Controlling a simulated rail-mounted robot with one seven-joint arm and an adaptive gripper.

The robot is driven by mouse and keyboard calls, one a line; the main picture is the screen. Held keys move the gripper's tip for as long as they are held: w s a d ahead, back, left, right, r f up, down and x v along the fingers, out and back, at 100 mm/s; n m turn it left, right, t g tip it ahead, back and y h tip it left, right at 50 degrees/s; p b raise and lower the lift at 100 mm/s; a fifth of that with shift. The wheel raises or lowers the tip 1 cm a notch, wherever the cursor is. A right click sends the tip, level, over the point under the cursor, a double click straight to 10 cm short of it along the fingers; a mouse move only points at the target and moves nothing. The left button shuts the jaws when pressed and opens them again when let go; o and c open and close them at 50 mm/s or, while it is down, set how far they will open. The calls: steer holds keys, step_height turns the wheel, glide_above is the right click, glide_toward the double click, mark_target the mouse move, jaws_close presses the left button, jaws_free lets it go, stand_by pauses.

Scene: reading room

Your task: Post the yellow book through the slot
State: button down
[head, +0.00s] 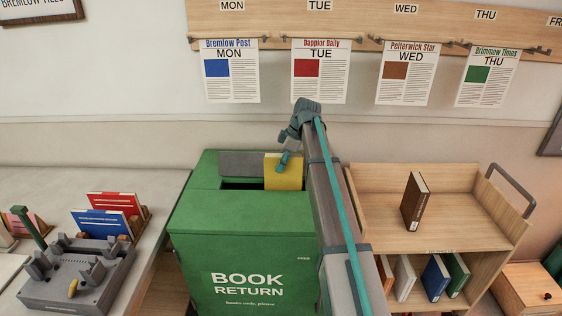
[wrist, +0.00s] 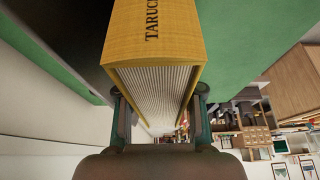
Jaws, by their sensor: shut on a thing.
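The yellow book (head: 283,173) is at the right end of the dark slot (head: 241,184) in the top of the green book return box (head: 240,254). My gripper (head: 289,158) is shut on the book from above. In the wrist view the yellow book (wrist: 158,50) sits between my fingers, with its spine lettering and page edges showing. The green box top (wrist: 243,40) and a dark opening (wrist: 75,40) lie beyond it. A grey flap (head: 240,164) stands behind the slot. How deep the book's lower edge sits is hidden.
A wooden shelf cart (head: 380,215) with a brown book (head: 414,201) on top stands right of the box. A desk (head: 60,180) on the left holds red and blue books (head: 110,208) and a grey device (head: 75,275). Newspapers (head: 319,72) hang on the wall behind.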

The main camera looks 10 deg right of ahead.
steer(key=shift+f, duration=0.15)
steer(key=c, duration=0.7)
jaws_free()
steer(key=shift+o, duration=0.2)
steer(key=v, duration=1.2)
steer(key=shift+s, duration=0.1)
